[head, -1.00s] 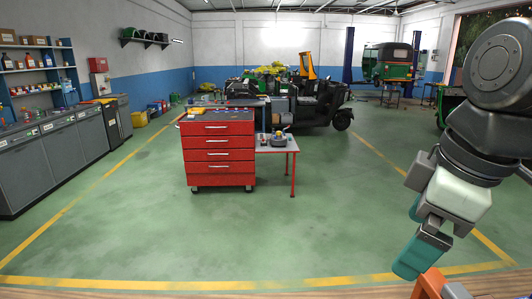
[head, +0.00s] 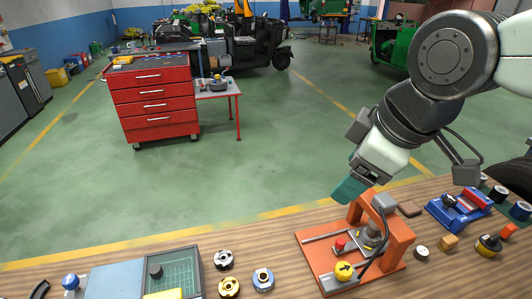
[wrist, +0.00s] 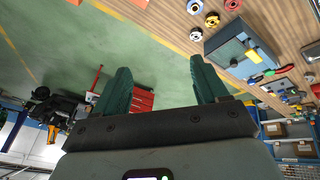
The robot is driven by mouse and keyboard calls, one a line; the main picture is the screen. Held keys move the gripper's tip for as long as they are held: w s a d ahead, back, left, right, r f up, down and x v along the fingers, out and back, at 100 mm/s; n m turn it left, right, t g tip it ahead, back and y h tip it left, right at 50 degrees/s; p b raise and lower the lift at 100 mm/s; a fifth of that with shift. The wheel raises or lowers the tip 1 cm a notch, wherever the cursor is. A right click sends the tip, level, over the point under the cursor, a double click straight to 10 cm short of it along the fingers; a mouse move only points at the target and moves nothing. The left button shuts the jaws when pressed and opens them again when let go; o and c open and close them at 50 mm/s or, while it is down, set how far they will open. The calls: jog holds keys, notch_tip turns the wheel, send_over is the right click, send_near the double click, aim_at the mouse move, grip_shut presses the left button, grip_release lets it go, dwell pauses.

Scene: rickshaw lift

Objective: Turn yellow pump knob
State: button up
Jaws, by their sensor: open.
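The yellow pump knob (head: 344,269) has a dark arrow mark and sits at the front of an orange pump rig (head: 312,252) on the wooden bench. A small red knob (head: 339,244) stands just behind it. My gripper (head: 350,190) is in the air behind and above the rig, apart from the yellow knob. In the wrist view its two teal fingers (wrist: 162,85) are spread with nothing between them. The yellow pump knob cannot be made out in the wrist view.
Several ring-shaped parts (head: 229,286) and a grey-blue case (head: 120,281) lie left of the rig. To its right are a small block (head: 448,242), a blue fixture (head: 458,207) and a yellow round part (head: 488,244). The rig's orange upright (head: 397,240) and a dark hose stand beside the knob.

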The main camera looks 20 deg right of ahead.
jog(key=w+d+f+n+g, duration=0.2)
jog(key=d+f+n, duration=0.3)
jog(key=f, duration=0.6)
jog(key=n+g+h, duration=0.1)
jog(key=n+g, duration=0.2)
jog(key=n, duration=0.4)
send_near(344, 269)
notch_tip(344, 269, down, 9)
jog(key=shift+s+r, duration=0.1)
jog(key=shift+r, duration=0.05)
jog(key=shift+c, duration=0.2)
jog(key=c, duration=1)
